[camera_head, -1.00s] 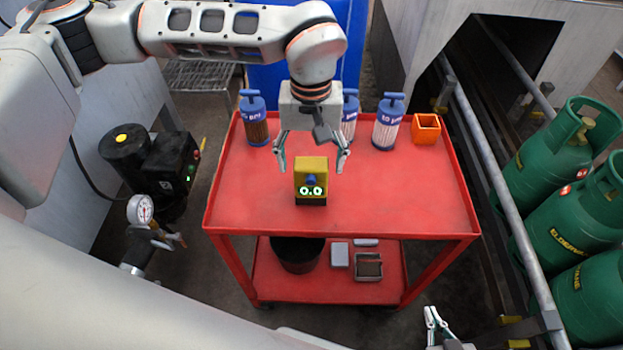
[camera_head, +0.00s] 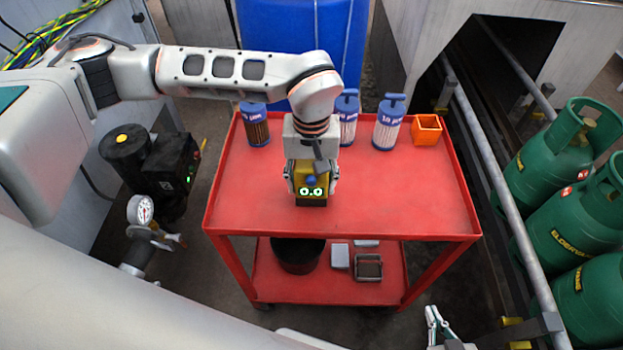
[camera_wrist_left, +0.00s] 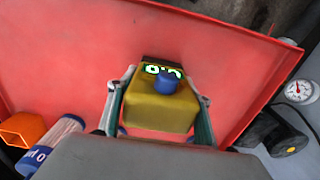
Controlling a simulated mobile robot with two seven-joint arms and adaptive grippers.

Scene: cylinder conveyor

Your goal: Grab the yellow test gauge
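The yellow test gauge (camera_head: 312,190) stands upright on the top of the red cart, with a dark base, a blue knob and a lit green display. My left gripper (camera_head: 311,190) is lowered over it from above, with one finger on each side. The left wrist view shows the gauge (camera_wrist_left: 158,105) between the two fingers, with a narrow gap beside it, so the gripper looks open around it. My right gripper (camera_head: 433,318) shows only partly at the bottom edge of the head view, empty; its opening is unclear.
The red cart (camera_head: 400,200) carries several blue-capped filter cylinders (camera_head: 388,122) and an orange box (camera_head: 426,130) along its back edge. The cart top around the gauge is clear. Green gas cylinders (camera_head: 552,160) stand at the right behind a rail (camera_head: 500,185).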

